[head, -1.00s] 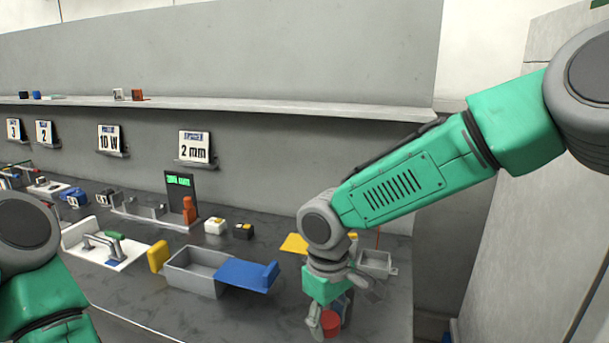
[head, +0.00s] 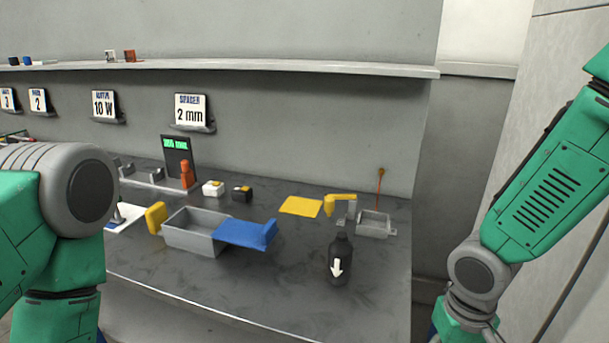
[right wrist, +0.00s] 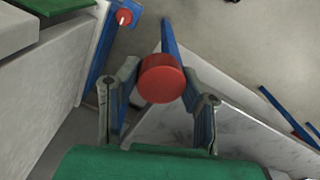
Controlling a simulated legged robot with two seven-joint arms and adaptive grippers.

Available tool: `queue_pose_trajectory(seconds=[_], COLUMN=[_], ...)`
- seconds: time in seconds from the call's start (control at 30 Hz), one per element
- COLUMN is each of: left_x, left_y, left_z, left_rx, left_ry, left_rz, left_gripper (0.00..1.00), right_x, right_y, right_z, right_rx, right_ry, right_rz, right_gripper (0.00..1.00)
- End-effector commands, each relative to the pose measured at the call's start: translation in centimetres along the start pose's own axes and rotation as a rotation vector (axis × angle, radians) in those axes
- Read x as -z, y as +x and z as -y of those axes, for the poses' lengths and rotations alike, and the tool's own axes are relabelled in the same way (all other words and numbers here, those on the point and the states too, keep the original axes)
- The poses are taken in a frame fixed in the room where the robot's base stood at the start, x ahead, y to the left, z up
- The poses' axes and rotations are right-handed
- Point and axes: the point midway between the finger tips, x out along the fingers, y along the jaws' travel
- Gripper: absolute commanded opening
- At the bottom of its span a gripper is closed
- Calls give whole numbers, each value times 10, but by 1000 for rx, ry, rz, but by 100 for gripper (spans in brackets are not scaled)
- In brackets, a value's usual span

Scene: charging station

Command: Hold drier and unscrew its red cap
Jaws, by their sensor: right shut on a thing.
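The drier (head: 338,264) is a dark bottle shape with a white arrow on its side. It stands upright on the front right of the counter, with no red cap on its top. In the right wrist view, my right gripper (right wrist: 161,88) is shut on the round red cap (right wrist: 162,80). The cap is held between its two fingers, apart from the drier. In the head view my right arm is at the right edge and its gripper is out of view. My left arm shows at the left, with its gripper out of view.
A grey bin (head: 190,241) with a blue flap (head: 240,233) is left of the drier. A yellow plate (head: 301,206), a yellow-topped fixture (head: 339,200) and a small grey tray (head: 375,228) are behind it. In the right wrist view, the floor (right wrist: 225,45) and blue bars show.

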Motion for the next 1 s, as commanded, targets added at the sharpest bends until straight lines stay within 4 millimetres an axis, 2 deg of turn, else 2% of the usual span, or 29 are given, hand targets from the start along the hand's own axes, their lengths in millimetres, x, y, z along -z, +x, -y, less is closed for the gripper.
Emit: queue_pose_trajectory(seconds=[0.27,0.43,0.57,0.8,1.0], left_x=[0,-1,0,2,2], left_y=[0,0,1,1,1], left_z=[2,2,2,2,2], left_rx=[5,4,4,4,3], left_ry=[16,14,14,13,13], left_rz=[3,3,5,4,5], left_gripper=[72,72,72,72,72], right_x=[-1,3,9,24,35], right_y=[0,-8,-24,-64,-93], right_z=[-1,10,33,89,128], right_rx=[0,0,-3,-11,-18], right_ry=[7,-38,-138,-397,-583], right_rz=[-1,-4,-7,-6,-5], right_gripper=[0,0,0,0,0])
